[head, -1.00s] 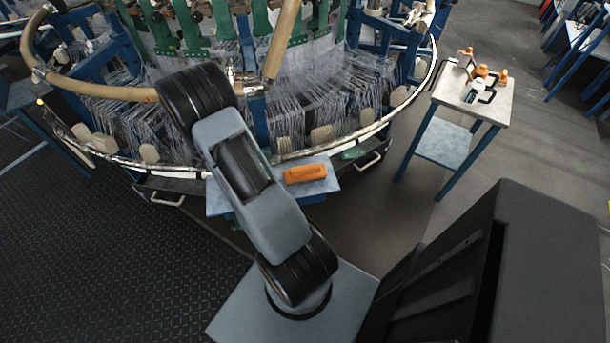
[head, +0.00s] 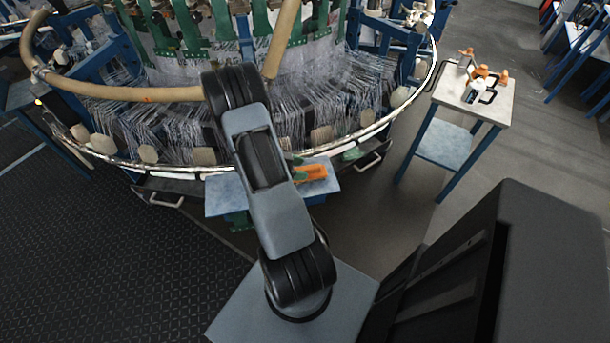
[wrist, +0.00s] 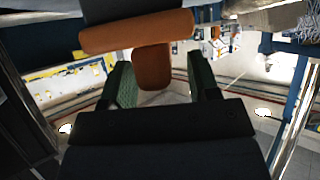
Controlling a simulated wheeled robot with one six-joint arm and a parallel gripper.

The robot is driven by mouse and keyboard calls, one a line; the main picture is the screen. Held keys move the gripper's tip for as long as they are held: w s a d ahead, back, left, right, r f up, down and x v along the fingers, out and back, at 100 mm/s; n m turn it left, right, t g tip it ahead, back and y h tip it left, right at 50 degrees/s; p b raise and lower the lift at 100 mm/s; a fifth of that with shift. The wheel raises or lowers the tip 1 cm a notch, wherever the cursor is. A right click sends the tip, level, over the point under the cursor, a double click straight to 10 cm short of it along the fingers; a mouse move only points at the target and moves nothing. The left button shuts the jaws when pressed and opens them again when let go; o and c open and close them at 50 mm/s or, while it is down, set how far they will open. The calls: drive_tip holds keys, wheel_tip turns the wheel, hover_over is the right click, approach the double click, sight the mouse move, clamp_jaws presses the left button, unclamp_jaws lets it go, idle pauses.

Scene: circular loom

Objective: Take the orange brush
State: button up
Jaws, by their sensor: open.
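The orange brush (head: 315,172) lies on a small blue-grey table (head: 228,194) in front of the loom, its left part hidden by my arm. In the wrist view the brush (wrist: 125,34) has a wide orange bar and a short block (wrist: 152,68) projecting from it toward my gripper. My gripper (wrist: 161,72) is open, with one green-padded finger on each side of that block. Gaps show between the block and both fingers. In the head view my gripper is mostly hidden behind my arm; a bit of green shows beside the brush.
The circular loom (head: 200,170) with its curved rim stands close behind the small table. A side table (head: 442,140) at the right holds several bottles and other small items. The dark floor at the left is clear.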

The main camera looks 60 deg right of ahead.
drive_tip(key=shift+s+d+f, duration=0.15)
drive_tip(key=shift+s+d, duration=0.1)
clamp_jaws()
idle(0.4)
